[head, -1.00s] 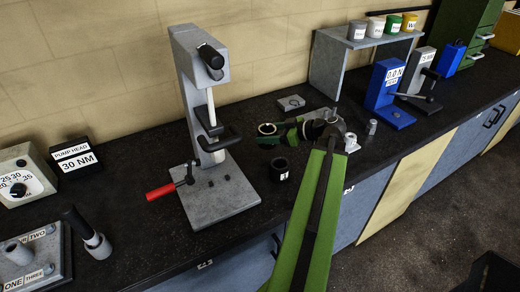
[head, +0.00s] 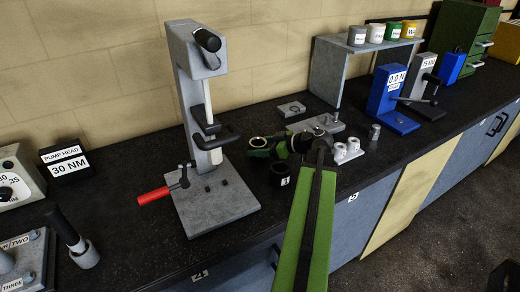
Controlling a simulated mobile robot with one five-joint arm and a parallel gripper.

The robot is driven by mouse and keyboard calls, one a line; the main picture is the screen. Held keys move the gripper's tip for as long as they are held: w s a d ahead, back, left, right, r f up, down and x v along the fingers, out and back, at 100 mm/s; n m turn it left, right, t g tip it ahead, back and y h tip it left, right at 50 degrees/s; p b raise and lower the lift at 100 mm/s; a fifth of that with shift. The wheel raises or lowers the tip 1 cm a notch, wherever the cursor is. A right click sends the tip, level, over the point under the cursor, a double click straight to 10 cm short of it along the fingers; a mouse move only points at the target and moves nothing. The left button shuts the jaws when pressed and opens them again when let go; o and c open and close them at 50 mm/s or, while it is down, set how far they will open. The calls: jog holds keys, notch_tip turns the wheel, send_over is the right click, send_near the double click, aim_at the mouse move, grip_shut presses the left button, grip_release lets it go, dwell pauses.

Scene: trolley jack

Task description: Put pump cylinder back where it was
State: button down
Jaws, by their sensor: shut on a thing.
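My gripper (head: 263,148) is at the end of my green and black arm, above the bench right of the press. It is shut on a dark, ring-topped piece with a pale bore, which I take to be the pump cylinder (head: 257,142). Its open end faces up. The fingers and arm hide much of it, and I cannot tell whether it touches the bench. A black labelled cup (head: 279,173) stands on the bench just below and right of the gripper in the picture.
The grey press (head: 209,130) with a red handle (head: 153,196) stands to the left. A grey plate (head: 292,108) lies behind my gripper. White cups (head: 346,149) and a small metal cylinder (head: 374,132) stand to the right. The blue stand (head: 387,92) is farther right.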

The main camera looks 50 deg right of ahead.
jog(key=shift+f, duration=0.2)
jog(key=shift+c, duration=1.9)
grip_release()
jog(key=shift+r, duration=0.1)
jog(key=shift+r, duration=0.2)
jog(key=p+v, duration=0.4)
jog(key=v, duration=0.7)
jog(key=shift+s+d+r, duration=0.1)
jog(key=shift+s+r, duration=0.05)
jog(key=shift+s, duration=0.05)
jog(key=shift+s+d, duration=0.1)
jog(key=shift+s, duration=0.2)
jog(key=shift+w, duration=0.1)
